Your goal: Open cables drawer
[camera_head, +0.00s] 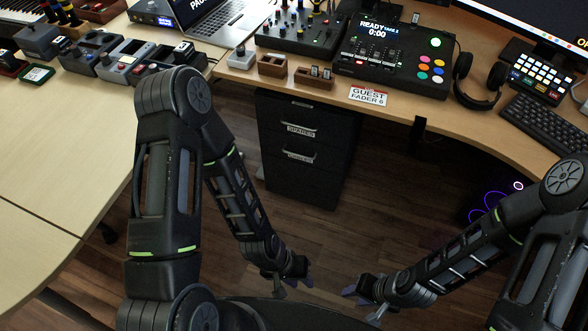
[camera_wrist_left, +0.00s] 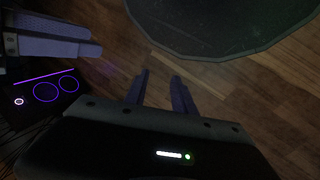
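A dark drawer cabinet (camera_head: 338,128) stands under the desk in the head view. Its upper labelled drawer reads SPARES (camera_head: 300,130). The drawer below it has a handle and a fainter label, apparently the cables drawer (camera_head: 300,157). Both fronts look flush with the cabinet. My left gripper (camera_head: 295,287) is low over the floor, in front of and apart from the cabinet. In the left wrist view its fingers (camera_wrist_left: 160,75) stand apart with nothing between them. My right gripper (camera_head: 362,298) is to its right, also away from the cabinet, with its fingers seemingly spread and empty.
The desk (camera_head: 205,95) overhangs the cabinet and carries a mixer, a control panel (camera_head: 392,62), headphones and a keyboard. A GUEST FADER 6 card (camera_head: 368,96) lies near its edge. A purple-lit box (camera_wrist_left: 45,95) is under the right side. Wooden floor (camera_head: 350,235) before the cabinet is clear.

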